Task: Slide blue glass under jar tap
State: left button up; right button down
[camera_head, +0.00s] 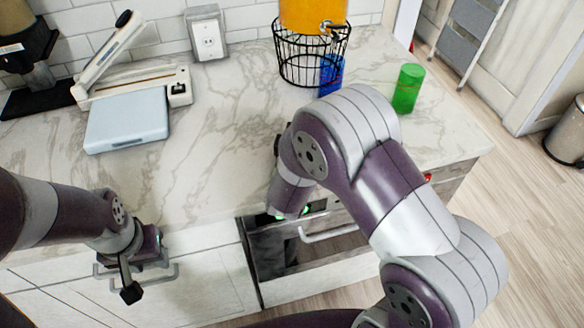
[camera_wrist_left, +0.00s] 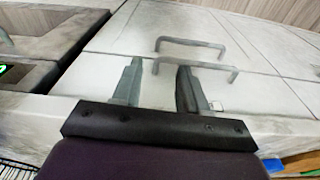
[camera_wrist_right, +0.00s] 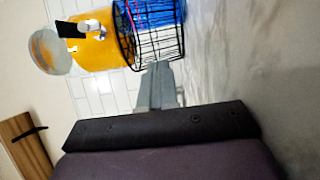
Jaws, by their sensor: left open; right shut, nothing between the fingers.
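The blue glass (camera_head: 331,75) stands on the counter close against the right front of the wire stand, below the tap (camera_head: 328,32) of the orange jar (camera_head: 308,14). I cannot tell whether it is exactly under the spout. In the right wrist view the blue glass (camera_wrist_right: 160,12) shows behind the stand's wires at the top edge. My right gripper (camera_wrist_right: 158,68) is shut and empty, with its tips pointing toward the stand; my arm hides it in the head view. My left gripper (camera_wrist_left: 159,64) is open and empty in front of the cabinet handles.
The black wire stand (camera_head: 276,58) holds the jar. A green glass (camera_head: 408,88) stands to the right, near the counter's edge. A light-blue scale-like device (camera_head: 127,122) and a coffee machine (camera_head: 22,45) are at left. The middle counter is clear.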

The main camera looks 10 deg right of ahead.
jog(key=v, duration=1.3)
jog(key=shift+s+a, duration=0.1)
jog(key=shift+s, duration=0.3)
